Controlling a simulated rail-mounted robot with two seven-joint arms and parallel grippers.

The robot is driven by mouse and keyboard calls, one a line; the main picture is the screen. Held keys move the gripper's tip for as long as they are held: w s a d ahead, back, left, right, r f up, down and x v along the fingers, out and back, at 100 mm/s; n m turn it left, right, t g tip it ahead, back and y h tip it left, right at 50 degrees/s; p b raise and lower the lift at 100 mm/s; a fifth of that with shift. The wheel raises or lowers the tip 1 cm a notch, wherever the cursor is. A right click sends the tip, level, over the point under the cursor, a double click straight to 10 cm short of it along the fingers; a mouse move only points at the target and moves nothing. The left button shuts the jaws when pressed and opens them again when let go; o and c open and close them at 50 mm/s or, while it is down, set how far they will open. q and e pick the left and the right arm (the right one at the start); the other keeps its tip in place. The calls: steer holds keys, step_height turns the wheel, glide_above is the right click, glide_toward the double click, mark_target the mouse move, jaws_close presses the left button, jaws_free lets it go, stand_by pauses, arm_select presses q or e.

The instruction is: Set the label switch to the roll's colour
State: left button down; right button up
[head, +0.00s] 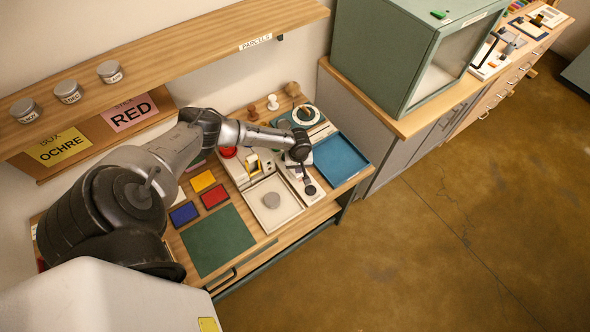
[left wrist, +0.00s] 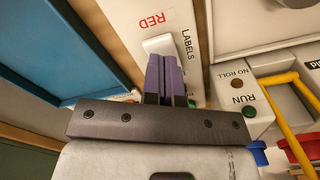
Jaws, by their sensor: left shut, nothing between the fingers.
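In the left wrist view, the white label switch (left wrist: 158,45) sits on a white panel (left wrist: 188,14) marked LABELS, with RED printed beyond it. My left gripper (left wrist: 163,58) is shut and empty, its purple fingertips right at the switch; whether they touch it I cannot tell. The fingers and palm hide the near part of the panel, including any other marking. In the head view my left arm reaches over the machine with the yellow frame (head: 252,164), and my wrist hides the switch. I cannot make out the roll's colour. My right gripper is not in view.
A green RUN button (left wrist: 249,112) and a NO ROLL lamp (left wrist: 221,75) are right of the fingers. A blue tray (head: 340,159) lies beside the machine. A white tray (head: 291,212) is in front. Cards reading OCHRE (head: 58,145) and RED (head: 130,111) stand under the shelf.

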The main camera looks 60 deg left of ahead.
arm_select(q)
steer(key=shift+f, duration=0.5)
steer(key=shift+f+b, duration=0.45)
steer(key=shift+b, duration=0.1)
steer(key=shift+f, duration=0.4)
stand_by(0.4)
steer(key=shift+r+p, duration=0.45)
steer(key=shift+r, duration=0.2)
step_height(320, 180, up, 6)
steer(key=p, duration=0.6)
steer(key=shift+f+p, duration=0.1)
steer(key=shift+p, duration=0.2)
